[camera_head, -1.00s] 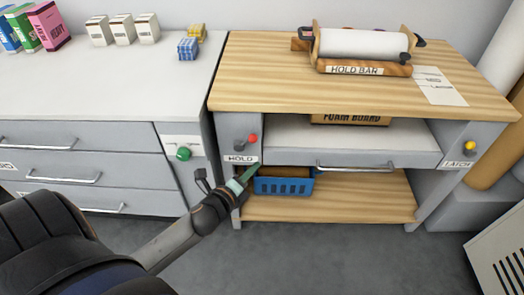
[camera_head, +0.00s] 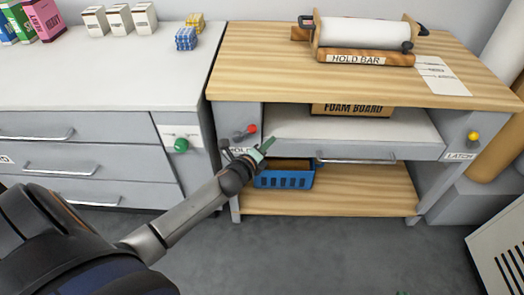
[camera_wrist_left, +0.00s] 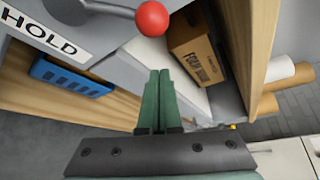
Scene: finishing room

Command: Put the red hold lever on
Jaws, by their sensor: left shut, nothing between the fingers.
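The red hold lever is a dark arm with a red ball knob (camera_head: 252,128). It sits on the bench's left front post above the HOLD label, with the knob to the right of its pivot and slightly up. In the left wrist view the red knob (camera_wrist_left: 152,18) is beyond the fingertips. My left gripper (camera_head: 268,143) is just below and right of the knob, shut and empty, with a visible gap in the wrist view (camera_wrist_left: 160,72). Small green bits at the bottom edge of the head view may be my right gripper's tips (camera_head: 402,293).
A green knob (camera_head: 181,145) is on the left cabinet. A yellow latch knob (camera_head: 473,136) is on the right post. A FOAM BOARD box (camera_head: 352,109) lies above.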

